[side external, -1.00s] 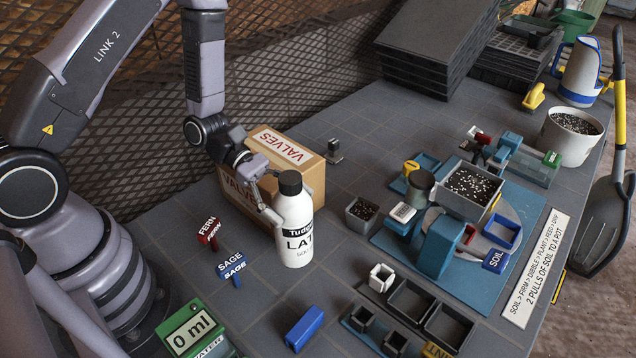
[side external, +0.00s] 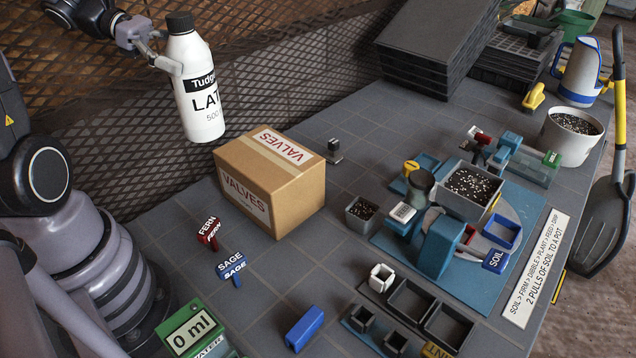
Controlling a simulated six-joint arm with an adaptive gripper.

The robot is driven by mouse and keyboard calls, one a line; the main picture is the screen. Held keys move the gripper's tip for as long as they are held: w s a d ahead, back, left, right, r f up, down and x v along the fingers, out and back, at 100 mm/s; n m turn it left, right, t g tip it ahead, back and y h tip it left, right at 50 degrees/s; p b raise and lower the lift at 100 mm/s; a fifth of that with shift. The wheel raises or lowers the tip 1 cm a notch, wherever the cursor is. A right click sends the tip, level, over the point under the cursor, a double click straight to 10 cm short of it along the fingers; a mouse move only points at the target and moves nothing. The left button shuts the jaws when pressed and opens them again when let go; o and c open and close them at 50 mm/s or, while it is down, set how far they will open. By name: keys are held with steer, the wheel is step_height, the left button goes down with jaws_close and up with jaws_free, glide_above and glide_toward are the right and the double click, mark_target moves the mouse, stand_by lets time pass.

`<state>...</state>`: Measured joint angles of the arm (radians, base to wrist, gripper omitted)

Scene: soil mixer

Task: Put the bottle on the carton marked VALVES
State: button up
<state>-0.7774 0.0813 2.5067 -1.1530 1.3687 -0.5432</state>
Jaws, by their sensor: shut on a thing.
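The brown carton marked VALVES (side external: 285,190) stands on the grey table, lower and to the right of the bottle in the picture. Its top is bare, with a VALVES label on top and on the side. The bottle is apart from the carton.
FERN (side external: 208,229) and SAGE (side external: 232,266) markers stand in front of the carton. A small grey block (side external: 334,150) stands just behind it at right. A small pot of soil (side external: 361,214) and the blue-based soil mixer (side external: 455,210) are to the right. A blue block (side external: 304,328) lies in front.

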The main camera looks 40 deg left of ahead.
steer(key=shift+s+a+r, duration=0.2)
steer(key=shift+a, duration=0.1)
steer(key=shift+w+f, duration=0.1)
steer(key=shift+w, duration=0.15)
steer(key=w+f, duration=1.2)
steer(key=w, duration=0.1)
steer(key=shift+a+f, duration=0.3)
steer(key=shift+a, duration=0.15)
steer(key=shift+f, duration=0.15)
steer(key=o, duration=1.2)
